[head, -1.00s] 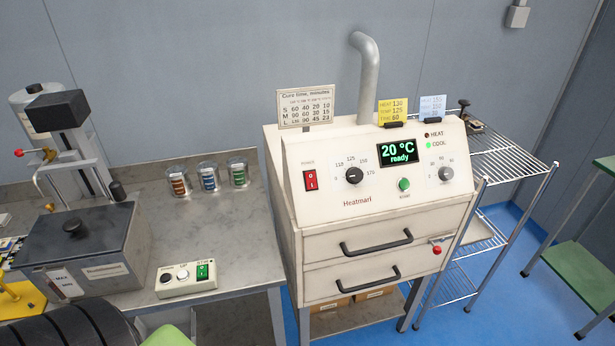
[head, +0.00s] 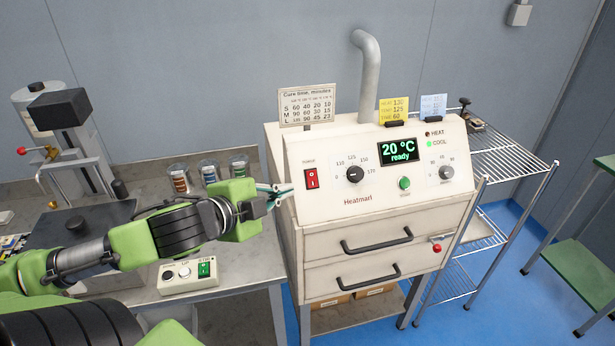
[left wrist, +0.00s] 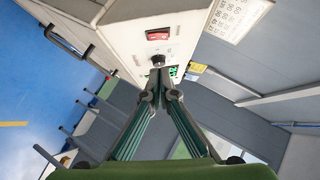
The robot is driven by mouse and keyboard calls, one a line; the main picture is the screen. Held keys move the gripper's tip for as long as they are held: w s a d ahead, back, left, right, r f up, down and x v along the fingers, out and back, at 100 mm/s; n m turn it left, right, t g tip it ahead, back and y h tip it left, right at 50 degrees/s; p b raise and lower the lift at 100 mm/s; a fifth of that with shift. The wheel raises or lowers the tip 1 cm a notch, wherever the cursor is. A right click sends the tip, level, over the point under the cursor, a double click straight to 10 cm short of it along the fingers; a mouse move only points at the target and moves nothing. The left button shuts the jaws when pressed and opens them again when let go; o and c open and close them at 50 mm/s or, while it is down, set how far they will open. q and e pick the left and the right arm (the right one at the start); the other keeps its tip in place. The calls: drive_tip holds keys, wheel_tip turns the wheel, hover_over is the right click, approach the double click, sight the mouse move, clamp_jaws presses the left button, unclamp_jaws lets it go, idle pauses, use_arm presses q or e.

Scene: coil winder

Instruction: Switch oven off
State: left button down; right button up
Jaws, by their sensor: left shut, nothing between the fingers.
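The oven (head: 375,219) is a cream cabinet labelled Heatmarl with two drawers and a sloped control panel. Its red power switch (head: 311,179) is at the panel's left end; it also shows in the left wrist view (left wrist: 158,35). My right gripper is not in view.
A temperature dial (head: 354,174), a green start button (head: 404,183) and a timer dial (head: 446,173) share the panel. Several jars of coils (head: 209,172) stand on the bench (head: 235,289) behind my left arm. A wire rack (head: 512,150) stands right of the oven.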

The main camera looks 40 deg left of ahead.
use_arm(q)
drive_tip(key=shift+w+d+r, duration=0.2)
drive_tip(key=shift+d+r, duration=0.1)
drive_tip(key=shift+r, duration=0.25)
drive_tip(key=shift+w, duration=0.1)
drive_tip(key=b, duration=0.3)
approach(316, 174)
drive_tip(key=shift+w+d, duration=0.55)
drive_tip(key=shift+d, duration=0.75)
drive_tip(key=shift+w+a+f+p, duration=0.35)
drive_tip(key=shift+w+a, duration=0.1)
drive_tip(key=shift+w, duration=0.3)
drive_tip(key=shift+w+a+f+p, duration=0.35)
drive_tip(key=shift+w+a, duration=0.1)
drive_tip(key=shift+w, duration=0.25)
drive_tip(key=shift+w+a+f+p, duration=0.35)
drive_tip(key=shift+w+a, duration=0.1)
drive_tip(key=shift+w, duration=0.3)
